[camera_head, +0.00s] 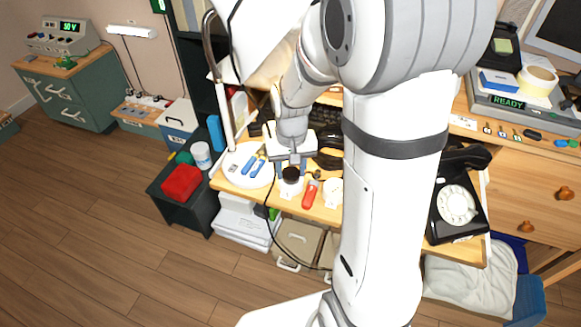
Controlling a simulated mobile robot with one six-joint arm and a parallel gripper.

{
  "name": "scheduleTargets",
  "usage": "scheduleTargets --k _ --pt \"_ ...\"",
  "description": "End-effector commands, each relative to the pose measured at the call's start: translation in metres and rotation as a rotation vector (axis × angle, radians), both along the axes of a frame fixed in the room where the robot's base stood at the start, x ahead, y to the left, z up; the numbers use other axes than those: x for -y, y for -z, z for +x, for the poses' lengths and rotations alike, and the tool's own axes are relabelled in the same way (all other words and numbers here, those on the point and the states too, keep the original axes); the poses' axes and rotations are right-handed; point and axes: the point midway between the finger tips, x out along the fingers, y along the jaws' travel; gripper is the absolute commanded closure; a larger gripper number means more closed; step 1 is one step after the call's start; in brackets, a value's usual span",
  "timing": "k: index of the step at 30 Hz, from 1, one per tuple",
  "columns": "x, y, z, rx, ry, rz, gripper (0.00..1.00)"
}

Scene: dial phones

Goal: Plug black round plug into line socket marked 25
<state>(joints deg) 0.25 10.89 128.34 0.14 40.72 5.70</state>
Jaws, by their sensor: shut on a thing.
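My gripper (293,162) points down over the wooden desk and is shut on the black round plug (291,174). The plug is directly over or against a small white socket block (289,190); I cannot tell whether they touch. Another white block (333,191) stands to the right, partly behind my arm. No number 25 can be read on either block. A thin black cord (268,205) hangs over the desk's front edge below the gripper. A black dial phone (457,205) sits at the right end of the desk.
A red-handled tool (310,194) lies between the white blocks. A round white tray (237,167) with blue-handled tools is to the left. My arm hides the desk's middle. A dark shelf with a red box (181,183) stands left.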

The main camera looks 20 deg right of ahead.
Motion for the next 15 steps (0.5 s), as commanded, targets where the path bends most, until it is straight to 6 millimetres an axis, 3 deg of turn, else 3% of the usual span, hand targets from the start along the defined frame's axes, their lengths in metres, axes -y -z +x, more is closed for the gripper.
scheduleTargets --k 1,2,3,11,15 --pt "0.0 -0.0002 0.0 0.0 0.0 0.0 0.77" --pt "0.0 -0.0002 0.0001 0.0 0.0 0.0 0.58" --pt "0.0 -0.0002 0.0001 0.0 0.0 0.0 0.55" --pt "0.0 -0.0003 0.0001 0.0 0.0 0.0 0.34" --pt "0.0 -0.0003 0.0001 0.0 0.0 0.0 0.34"
